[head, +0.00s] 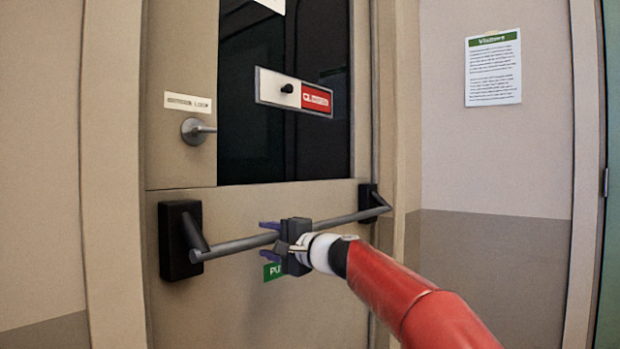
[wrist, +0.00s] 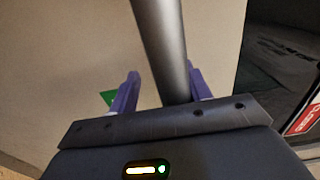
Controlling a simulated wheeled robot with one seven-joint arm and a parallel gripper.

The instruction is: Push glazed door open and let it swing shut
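The glazed door (head: 330,265) is beige with a dark glass pane (head: 270,140) in its upper part. It looks closed in its frame. A grey push bar (head: 340,219) crosses it between two black end brackets, sloping up to the right. My gripper (head: 266,240) is at the middle of the bar, its purple fingers apart above and below it. In the wrist view the bar (wrist: 162,45) runs between the fingers, close to the right one, with a gap on the left. Whether the gripper touches the bar is unclear. A green push sign (head: 273,271) is partly hidden behind my gripper.
A slider sign with a red part (head: 316,99) crosses the glass. A visitors notice (head: 493,68) hangs on the right wall. The door frame (head: 112,180) borders the left side.

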